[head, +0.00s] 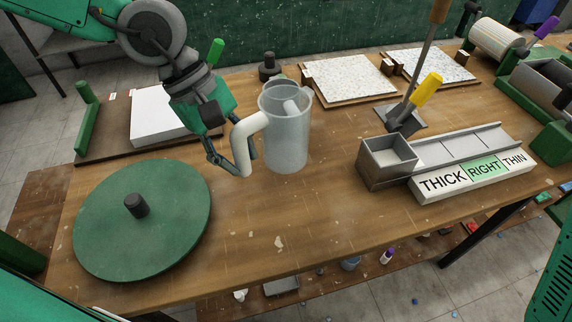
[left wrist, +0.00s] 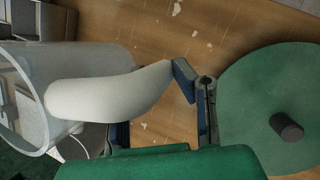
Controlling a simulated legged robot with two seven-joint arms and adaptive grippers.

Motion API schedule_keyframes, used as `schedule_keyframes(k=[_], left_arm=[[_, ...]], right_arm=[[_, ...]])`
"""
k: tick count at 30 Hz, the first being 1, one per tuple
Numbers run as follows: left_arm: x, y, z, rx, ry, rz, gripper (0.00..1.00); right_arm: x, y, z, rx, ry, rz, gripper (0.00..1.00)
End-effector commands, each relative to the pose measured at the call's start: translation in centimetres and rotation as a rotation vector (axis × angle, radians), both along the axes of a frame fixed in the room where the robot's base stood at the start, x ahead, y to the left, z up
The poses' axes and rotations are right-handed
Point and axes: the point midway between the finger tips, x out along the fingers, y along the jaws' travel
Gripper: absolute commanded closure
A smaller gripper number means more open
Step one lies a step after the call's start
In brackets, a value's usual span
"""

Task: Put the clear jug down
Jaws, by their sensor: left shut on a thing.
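The clear jug (head: 285,135) is a see-through cylinder with a thick white handle, upright at the middle of the wooden table (head: 240,255) in the head view. I cannot tell whether its base touches the table. My left gripper (head: 232,160) is shut on the handle from the left side. In the left wrist view, the handle (left wrist: 105,95) lies between the fingers of the left gripper (left wrist: 160,105), with the jug's rim (left wrist: 45,120) at the left. My right gripper is not in view.
A green round turntable (head: 105,220) stands at the front left. A grey box with a THICK–RIGHT–THIN sign (head: 470,175) and a yellow-handled tool (head: 425,95) are to the right. Speckled sheets (head: 350,78) lie behind. Bare table lies in front of the jug.

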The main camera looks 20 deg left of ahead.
Motion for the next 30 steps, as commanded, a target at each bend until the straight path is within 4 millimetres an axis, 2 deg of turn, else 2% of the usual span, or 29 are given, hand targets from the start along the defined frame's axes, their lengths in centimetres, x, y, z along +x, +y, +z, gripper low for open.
schedule_keyframes(k=[6, 18, 21, 30], left_arm=[[0.1, 0.0, -4.3, 0.004, 0.004, -0.002, 1.0], [0.2, 0.0, -9.2, 0.003, 0.004, -0.003, 1.0], [0.2, 0.0, -9.7, 0.001, 0.003, -0.001, 1.0], [0.3, 0.0, -9.8, 0.0, 0.003, -0.002, 1.0]], right_arm=[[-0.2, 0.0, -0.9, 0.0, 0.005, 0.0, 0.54], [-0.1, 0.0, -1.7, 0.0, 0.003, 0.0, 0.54], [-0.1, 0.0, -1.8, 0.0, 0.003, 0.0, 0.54], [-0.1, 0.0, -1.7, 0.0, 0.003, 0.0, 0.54]])
